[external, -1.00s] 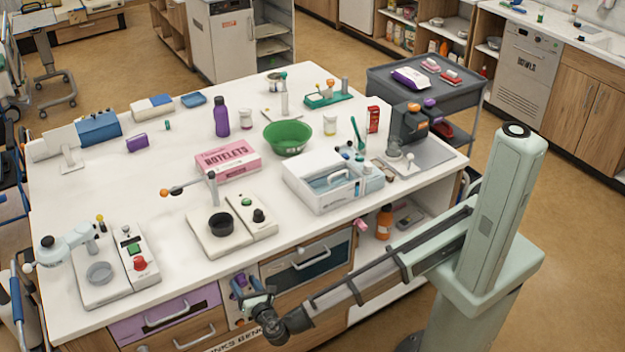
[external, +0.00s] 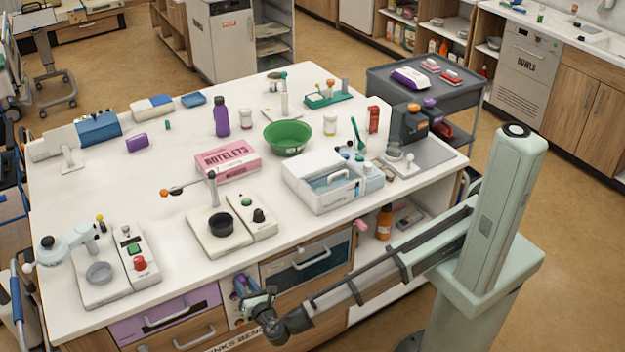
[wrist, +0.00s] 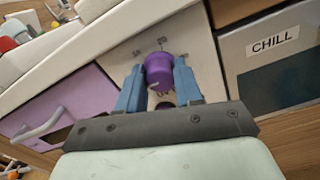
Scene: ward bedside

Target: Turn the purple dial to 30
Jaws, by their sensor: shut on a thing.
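The purple dial (wrist: 158,70) sits on a pale front panel (wrist: 120,62) below the worktop edge, with small dark marks around it. In the wrist view my gripper (wrist: 160,82) has its two blue fingers shut on the dial, one on each side. A light mark shows on the dial's lower face; the setting's number is not readable. In the external view my gripper (external: 246,287) is at the bench front, and the dial is mostly hidden by the fingers there. A second dark purple knob (wrist: 165,105) shows partly below the dial, between the fingers.
A purple drawer (wrist: 82,105) with a light handle lies left of the panel. A dark-fronted compartment labelled CHILL (wrist: 272,60) lies right of it. The white worktop (external: 160,215) overhangs above, crowded with stations and containers.

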